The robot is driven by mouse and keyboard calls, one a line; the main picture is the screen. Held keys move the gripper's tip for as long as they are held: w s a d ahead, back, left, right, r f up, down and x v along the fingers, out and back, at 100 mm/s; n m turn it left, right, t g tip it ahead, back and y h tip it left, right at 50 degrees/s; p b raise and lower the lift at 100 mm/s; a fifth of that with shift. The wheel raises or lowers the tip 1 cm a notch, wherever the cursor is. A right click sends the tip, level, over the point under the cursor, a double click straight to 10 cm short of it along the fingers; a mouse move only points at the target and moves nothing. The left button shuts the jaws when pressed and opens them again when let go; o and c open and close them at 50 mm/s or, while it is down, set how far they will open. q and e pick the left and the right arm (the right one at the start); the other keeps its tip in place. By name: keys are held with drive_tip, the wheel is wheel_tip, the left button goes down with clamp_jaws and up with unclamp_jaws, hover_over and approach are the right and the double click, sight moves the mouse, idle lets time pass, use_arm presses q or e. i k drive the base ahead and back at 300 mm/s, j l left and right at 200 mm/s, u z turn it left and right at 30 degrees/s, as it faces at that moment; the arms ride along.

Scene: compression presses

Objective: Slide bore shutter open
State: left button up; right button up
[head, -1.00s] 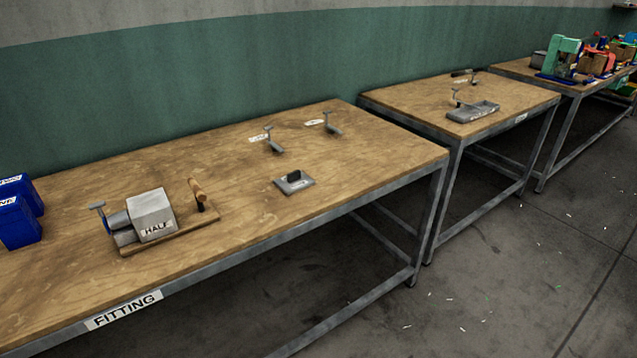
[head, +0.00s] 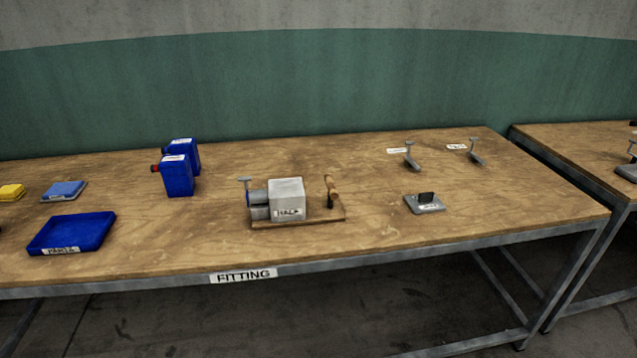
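A grey metal block (head: 286,195) labelled HALF stands on a wooden base (head: 325,219) on the fitting table in the head view. Grey cylinders (head: 258,204) and a small T-shaped handle (head: 244,183) are at its left side. A brown lever handle (head: 331,190) rises at its right. A small grey plate with a dark upright tab (head: 426,199) lies farther right on the table. I cannot tell which part is the bore shutter, or whether it is open. Neither of my grippers is in view.
Two blue containers (head: 177,175) stand left of the block. A blue tray (head: 72,234), a blue pad (head: 64,191) and a yellow pad (head: 11,193) lie farther left. Two grey T-handled tools (head: 410,157) lie at the back right.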

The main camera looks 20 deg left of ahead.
sight(245, 179)
drive_tip(key=i+j+u, duration=0.15)
drive_tip(key=i+u, duration=0.15)
drive_tip(key=i, duration=0.15)
drive_tip(key=i+u, duration=0.35)
drive_tip(key=i+j, duration=0.05)
